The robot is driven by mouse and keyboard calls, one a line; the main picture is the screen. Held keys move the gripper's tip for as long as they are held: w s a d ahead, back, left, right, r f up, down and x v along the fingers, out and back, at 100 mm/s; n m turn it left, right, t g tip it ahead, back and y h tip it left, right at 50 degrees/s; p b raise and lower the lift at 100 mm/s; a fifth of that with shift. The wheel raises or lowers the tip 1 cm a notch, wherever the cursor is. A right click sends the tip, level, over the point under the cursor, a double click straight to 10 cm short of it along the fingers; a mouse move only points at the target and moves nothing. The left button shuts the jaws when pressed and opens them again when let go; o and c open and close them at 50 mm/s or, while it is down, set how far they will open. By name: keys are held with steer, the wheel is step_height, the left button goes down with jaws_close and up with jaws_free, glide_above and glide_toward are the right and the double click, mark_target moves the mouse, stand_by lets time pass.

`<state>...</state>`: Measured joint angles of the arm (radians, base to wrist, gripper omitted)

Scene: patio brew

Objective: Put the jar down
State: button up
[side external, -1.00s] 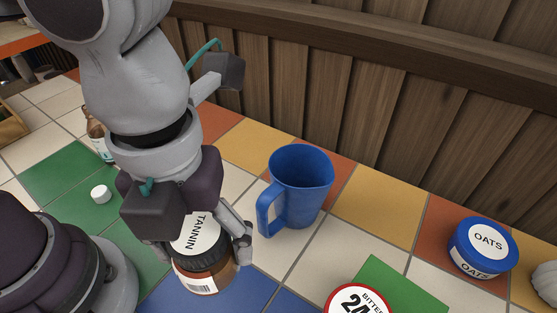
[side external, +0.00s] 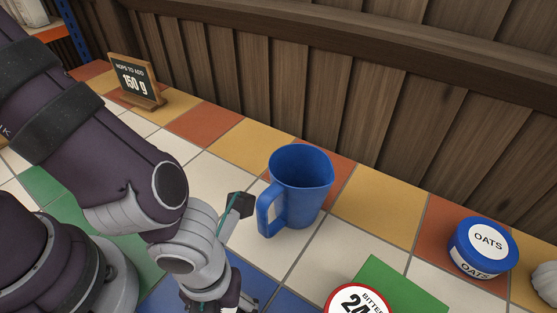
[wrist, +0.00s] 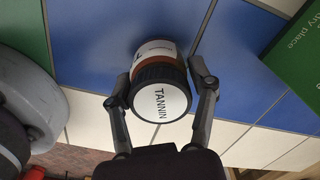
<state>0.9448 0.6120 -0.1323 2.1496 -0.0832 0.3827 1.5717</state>
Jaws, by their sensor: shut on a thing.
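The jar (wrist: 161,98) has a dark lid with a white label reading TANNIN and an amber body with a white label. In the wrist view my gripper (wrist: 160,80) has one finger on each side of it, shut on it. Blue tiles lie behind the jar. I cannot tell whether its base touches the counter. In the side view my wrist is low at the bottom edge; the jar is hidden or out of the picture there.
A blue jug (side external: 300,185) stands right of my wrist. A green card (side external: 400,285), a red-rimmed BITTER tin (side external: 357,300) and a blue OATS tin (side external: 482,247) lie further right. A small sign (side external: 135,82) stands at the back left. White tiles between sign and jug are clear.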

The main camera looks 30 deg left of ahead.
steer(key=shift+f, duration=0.1)
steer(key=o, duration=1.2)
